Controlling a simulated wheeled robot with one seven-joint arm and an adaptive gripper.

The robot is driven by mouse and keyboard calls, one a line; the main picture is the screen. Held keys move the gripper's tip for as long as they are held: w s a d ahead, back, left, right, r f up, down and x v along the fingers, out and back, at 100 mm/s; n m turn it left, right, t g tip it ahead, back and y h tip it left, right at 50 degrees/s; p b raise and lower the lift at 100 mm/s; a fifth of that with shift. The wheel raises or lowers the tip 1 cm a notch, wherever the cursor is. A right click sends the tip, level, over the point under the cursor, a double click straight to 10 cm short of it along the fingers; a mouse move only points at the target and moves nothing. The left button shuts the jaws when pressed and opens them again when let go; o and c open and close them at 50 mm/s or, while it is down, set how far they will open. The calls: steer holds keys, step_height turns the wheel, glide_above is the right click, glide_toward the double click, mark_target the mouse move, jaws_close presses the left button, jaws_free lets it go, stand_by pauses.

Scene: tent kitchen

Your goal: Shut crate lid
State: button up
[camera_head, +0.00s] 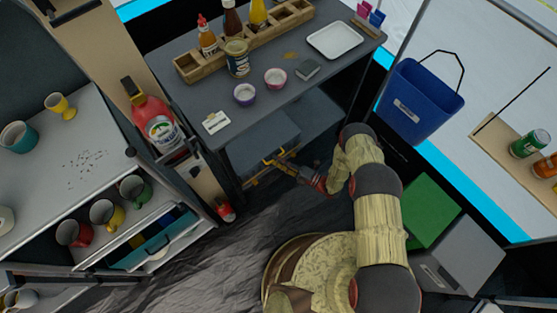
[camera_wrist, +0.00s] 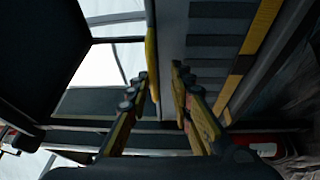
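The crate (camera_head: 256,180) is dark with yellow trim and sits under the dark table, mostly hidden in shadow. A flat dark grey panel, seemingly its lid (camera_head: 262,137), shows above it with a yellow piece at its front edge. My gripper (camera_head: 283,161) is at that front edge. In the wrist view my gripper (camera_wrist: 160,74) has its two fingers apart. A ribbed grey panel (camera_wrist: 212,50) with yellow edging, apparently part of the crate, lies just beyond and between the fingertips. I cannot tell whether the fingers touch it.
The table (camera_head: 290,95) above holds bottles, a jar, two bowls and a white tray. Dark floor lies in front.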

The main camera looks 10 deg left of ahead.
stand_by(0.3)
steer(key=v, duration=1.2)
stand_by(0.4)
